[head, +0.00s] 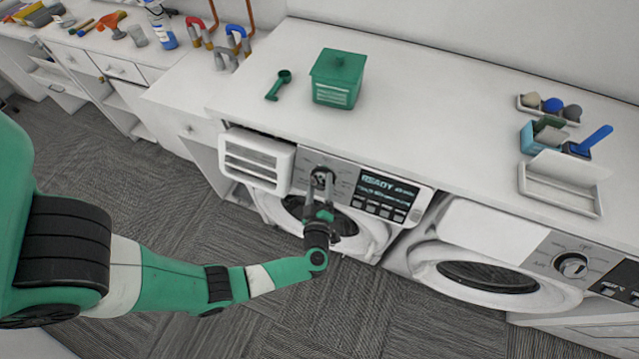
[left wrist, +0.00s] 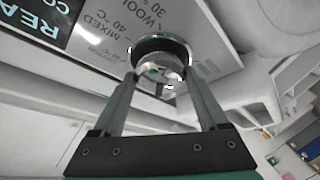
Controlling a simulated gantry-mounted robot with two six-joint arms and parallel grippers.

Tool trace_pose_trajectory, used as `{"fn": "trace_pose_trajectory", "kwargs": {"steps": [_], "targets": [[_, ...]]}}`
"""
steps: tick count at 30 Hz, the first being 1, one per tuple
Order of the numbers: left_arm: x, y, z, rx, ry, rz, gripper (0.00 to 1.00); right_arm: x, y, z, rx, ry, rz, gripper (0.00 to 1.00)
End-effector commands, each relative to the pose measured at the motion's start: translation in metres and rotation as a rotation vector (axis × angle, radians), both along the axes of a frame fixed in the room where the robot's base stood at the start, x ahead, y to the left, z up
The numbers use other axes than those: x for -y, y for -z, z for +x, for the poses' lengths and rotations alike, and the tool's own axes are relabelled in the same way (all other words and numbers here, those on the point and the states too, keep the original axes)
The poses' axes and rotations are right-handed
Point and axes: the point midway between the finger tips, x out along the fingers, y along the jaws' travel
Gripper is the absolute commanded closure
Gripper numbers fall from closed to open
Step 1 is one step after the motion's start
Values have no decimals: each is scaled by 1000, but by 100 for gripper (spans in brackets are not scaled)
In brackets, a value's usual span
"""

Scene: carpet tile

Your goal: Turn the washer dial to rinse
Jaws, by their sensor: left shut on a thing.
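The washer (head: 360,228) is the left white machine under the counter. Its display (head: 387,194) reads READY; it also shows in the left wrist view (left wrist: 40,25), upside down. My left gripper (head: 321,184) is at the washer's panel, shut on the round silvery dial (left wrist: 160,62), with one finger on each side. In the left wrist view the labels MIXED 40 °C and WOOL 30 °C show beside the dial. The dial's pointer and the rinse label cannot be made out. My right gripper is not in view.
A second machine with its own dial (head: 571,266) stands to the right. On the counter are a green box (head: 338,80), a green scoop (head: 279,86) and a white open case (head: 562,184). The washer's detergent drawer front (head: 256,160) is left of the dial.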

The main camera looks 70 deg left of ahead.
Motion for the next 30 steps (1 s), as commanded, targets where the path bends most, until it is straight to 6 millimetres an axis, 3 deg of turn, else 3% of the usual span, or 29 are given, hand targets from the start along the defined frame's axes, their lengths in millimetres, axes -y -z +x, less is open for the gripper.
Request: {"fn": "trace_pose_trajectory", "kwargs": {"steps": [20,21,24,30], "targets": [[0,0,1,53,-36,-49,79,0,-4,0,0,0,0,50],[0,0,1,53,-36,-49,20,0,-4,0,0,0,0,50],[0,0,1,53,-36,-49,2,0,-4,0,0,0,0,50],[0,0,1,52,-36,-49,0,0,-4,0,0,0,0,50]]}}
